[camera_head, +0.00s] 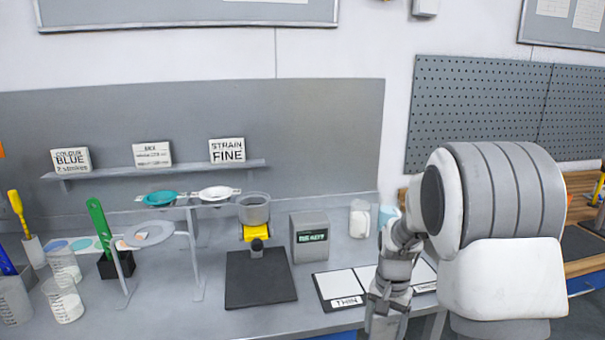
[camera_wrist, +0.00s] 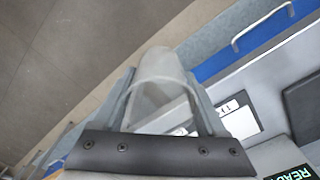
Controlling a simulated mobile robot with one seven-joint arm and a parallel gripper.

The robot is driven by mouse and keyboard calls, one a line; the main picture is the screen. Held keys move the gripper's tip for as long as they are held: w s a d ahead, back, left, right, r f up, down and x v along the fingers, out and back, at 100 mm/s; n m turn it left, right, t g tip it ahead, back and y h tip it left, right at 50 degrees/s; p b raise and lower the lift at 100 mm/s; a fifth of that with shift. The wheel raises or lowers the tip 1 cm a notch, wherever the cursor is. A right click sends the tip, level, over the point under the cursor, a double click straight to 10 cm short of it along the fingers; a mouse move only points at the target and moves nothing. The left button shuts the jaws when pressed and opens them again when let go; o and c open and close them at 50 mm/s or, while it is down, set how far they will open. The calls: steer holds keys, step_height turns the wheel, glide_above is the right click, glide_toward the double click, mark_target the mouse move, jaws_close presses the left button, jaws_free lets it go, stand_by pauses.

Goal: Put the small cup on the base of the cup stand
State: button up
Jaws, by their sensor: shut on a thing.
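The small cup (camera_wrist: 158,78) is a clear, translucent cup in the wrist view. My gripper (camera_wrist: 163,100) is shut on it, one finger on each side. In the head view my arm reaches down at the right of the bench, and neither the fingers nor the held cup can be made out there. The cup stand stands mid-bench, with a dark flat base (camera_head: 260,287), a yellow holder (camera_head: 257,233) and a larger clear cup (camera_head: 254,208) held above. The front of the base is bare. My gripper is right of the stand, apart from it.
A grey box with a display (camera_head: 309,238) and a white card marked THIN (camera_head: 345,285) lie between the stand and my arm. A white jar (camera_head: 360,218) stands behind. Left are a rack with strainers (camera_head: 150,234) and clear beakers (camera_head: 65,302).

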steer(key=s+a+f+n, duration=0.3)
steer(key=s+f+n, duration=0.1)
steer(key=f+n, duration=0.1)
steer(key=shift+s+a+n, duration=0.2)
steer(key=shift+a+n, duration=0.2)
steer(key=shift+n, duration=0.4)
steer(key=shift+a, duration=0.15)
